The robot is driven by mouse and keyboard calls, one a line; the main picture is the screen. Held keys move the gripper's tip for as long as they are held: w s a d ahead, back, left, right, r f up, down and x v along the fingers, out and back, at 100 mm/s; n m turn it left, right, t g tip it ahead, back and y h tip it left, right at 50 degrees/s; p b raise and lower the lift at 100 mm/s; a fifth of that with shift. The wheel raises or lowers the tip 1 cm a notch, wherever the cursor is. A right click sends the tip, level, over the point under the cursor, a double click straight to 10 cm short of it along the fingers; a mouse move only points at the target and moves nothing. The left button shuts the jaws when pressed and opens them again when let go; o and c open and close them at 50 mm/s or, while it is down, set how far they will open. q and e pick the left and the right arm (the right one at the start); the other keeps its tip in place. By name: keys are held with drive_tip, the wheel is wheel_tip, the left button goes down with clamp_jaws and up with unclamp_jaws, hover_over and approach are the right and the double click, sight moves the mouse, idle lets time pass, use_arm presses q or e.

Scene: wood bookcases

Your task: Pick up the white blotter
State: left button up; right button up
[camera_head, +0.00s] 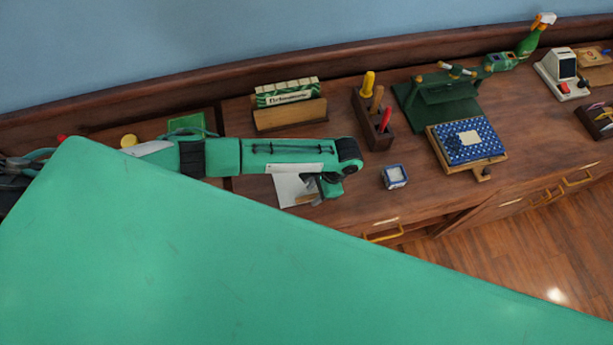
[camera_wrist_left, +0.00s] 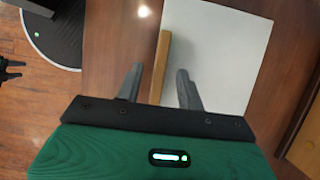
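The white blotter (camera_head: 290,190) lies on the wooden desk in the head view, partly hidden by my left arm and gripper. It fills much of the left wrist view (camera_wrist_left: 225,50) as a flat white sheet with a wooden strip (camera_wrist_left: 160,68) along its left edge. My left gripper (camera_head: 318,192) is over the blotter's right part in the head view. In the left wrist view its two dark fingers (camera_wrist_left: 160,84) are apart, with the wooden strip showing between them. One finger is over bare desk, the other over the white sheet. I cannot tell their height above it.
A small blue-edged box (camera_head: 395,176) stands right of the gripper. Behind are a pen block (camera_head: 374,125) and a wooden holder (camera_head: 290,115). A blue patterned pad (camera_head: 465,140) lies further right. The desk's front edge and yellow drawer handles (camera_head: 384,235) are close.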

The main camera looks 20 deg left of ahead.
use_arm(q)
drive_tip(key=shift+s+a+f, duration=0.15)
drive_tip(key=shift+f, duration=0.3)
clamp_jaws()
idle(0.3)
